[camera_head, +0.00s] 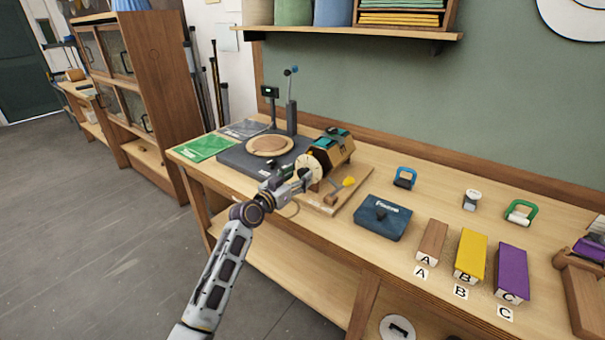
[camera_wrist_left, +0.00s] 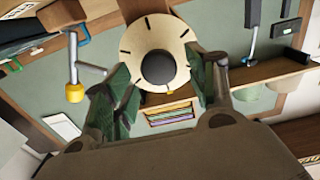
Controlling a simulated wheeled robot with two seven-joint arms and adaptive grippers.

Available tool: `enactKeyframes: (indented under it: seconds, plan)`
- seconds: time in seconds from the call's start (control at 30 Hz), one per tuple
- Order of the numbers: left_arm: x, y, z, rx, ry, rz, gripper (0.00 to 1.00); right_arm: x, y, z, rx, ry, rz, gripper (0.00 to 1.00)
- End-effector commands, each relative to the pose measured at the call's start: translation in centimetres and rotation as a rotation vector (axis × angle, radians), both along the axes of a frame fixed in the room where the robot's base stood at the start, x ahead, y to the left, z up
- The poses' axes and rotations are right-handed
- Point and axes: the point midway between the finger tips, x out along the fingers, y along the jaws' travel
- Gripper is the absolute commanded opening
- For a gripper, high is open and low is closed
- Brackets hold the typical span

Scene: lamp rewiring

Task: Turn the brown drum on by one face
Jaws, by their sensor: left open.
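The brown drum (camera_head: 333,150) is a faceted block with a dark band and a teal patch on top, lying on a wooden base board (camera_head: 330,203) on the bench. A cream disc (camera_head: 308,168) with dark tick marks faces my left gripper (camera_head: 298,182). In the left wrist view the disc (camera_wrist_left: 129,45) has a dark round knob (camera_wrist_left: 157,68) at its centre. The open green fingers (camera_wrist_left: 163,80) lie either side of the knob, apart from it as seen. The drum body is hidden behind the disc there. My right gripper is out of view.
A crank with a yellow knob (camera_head: 349,182) is beside the drum. A grey stand with a round wooden plate (camera_head: 270,145) is behind left. A blue box (camera_head: 383,217) and blocks A (camera_head: 433,240), B (camera_head: 470,252) and C (camera_head: 511,268) are to the right.

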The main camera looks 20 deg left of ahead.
Motion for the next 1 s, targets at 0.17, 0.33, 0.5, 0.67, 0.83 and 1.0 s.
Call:
enactKeyframes:
  seconds: [0.17, 0.33, 0.5, 0.67, 0.83, 1.0]
  plan:
    - [1.5, -0.5, 0.0, -0.001, 0.0, 0.0, 0.57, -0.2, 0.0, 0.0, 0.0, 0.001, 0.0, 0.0]
    - [2.4, -0.9, 0.0, 0.0, 0.0, 0.0, 0.57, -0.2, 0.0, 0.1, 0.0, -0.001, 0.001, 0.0]
    - [2.8, -1.0, 0.0, 0.001, 0.0, 0.0, 0.57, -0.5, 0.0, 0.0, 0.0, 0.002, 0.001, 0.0]
    - [2.8, -1.0, 0.0, 0.001, 0.0, 0.0, 0.57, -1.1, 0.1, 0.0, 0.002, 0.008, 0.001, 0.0]
    - [2.8, -1.0, 0.0, 0.001, 0.0, 0.0, 0.5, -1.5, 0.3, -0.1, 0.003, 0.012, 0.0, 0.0]
    - [2.8, -1.0, 0.0, 0.001, 0.0, 0.0, 0.28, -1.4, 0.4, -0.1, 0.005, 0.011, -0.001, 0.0]
